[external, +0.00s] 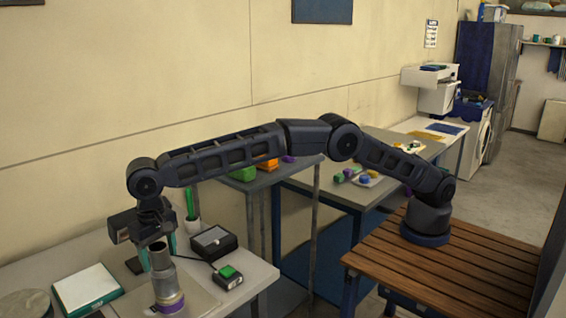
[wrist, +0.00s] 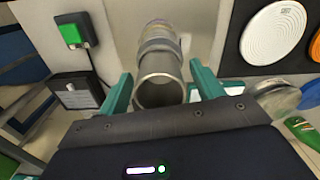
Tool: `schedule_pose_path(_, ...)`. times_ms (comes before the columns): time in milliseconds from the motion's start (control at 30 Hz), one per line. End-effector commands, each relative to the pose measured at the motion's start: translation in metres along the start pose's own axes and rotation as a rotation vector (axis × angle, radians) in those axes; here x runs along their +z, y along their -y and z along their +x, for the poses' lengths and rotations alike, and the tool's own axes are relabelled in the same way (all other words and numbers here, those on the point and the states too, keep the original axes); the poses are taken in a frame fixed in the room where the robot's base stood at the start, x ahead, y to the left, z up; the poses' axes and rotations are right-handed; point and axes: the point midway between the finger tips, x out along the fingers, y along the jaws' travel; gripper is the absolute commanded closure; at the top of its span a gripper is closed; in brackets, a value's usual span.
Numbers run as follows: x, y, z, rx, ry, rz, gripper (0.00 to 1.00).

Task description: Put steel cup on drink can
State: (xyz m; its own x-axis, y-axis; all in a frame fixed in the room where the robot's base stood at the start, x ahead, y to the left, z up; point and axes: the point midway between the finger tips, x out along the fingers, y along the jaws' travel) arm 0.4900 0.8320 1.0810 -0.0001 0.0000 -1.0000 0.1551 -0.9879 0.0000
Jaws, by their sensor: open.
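The steel cup (external: 161,266) is a grey metal cylinder, upright at the front left of the external view. It stands on top of the drink can (external: 169,302), which shows a purple band. In the wrist view the cup's open rim (wrist: 158,92) faces me, and the can (wrist: 160,27) shows beyond it, mostly hidden. My gripper (external: 155,246) is at the upper part of the cup. Its teal fingers are open, one on each side of the cup, with gaps visible in the wrist view (wrist: 160,72).
A black box (external: 213,243) and a device with a green button (external: 228,277) lie to the right of the stack. A white-and-green box (external: 87,288) lies to the left. A white round disc (wrist: 273,32) is at the right of the wrist view.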

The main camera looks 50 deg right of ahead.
Motion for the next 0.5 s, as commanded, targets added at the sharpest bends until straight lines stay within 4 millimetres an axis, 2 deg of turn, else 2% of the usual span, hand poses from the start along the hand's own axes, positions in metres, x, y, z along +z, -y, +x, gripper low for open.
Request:
schedule_pose_path(167,0.0,0.0,-0.011,-0.001,-0.001,0.0,0.34)
schedule_pose_path(500,-0.001,0.001,-0.073,-0.003,-0.002,0.001,0.34)
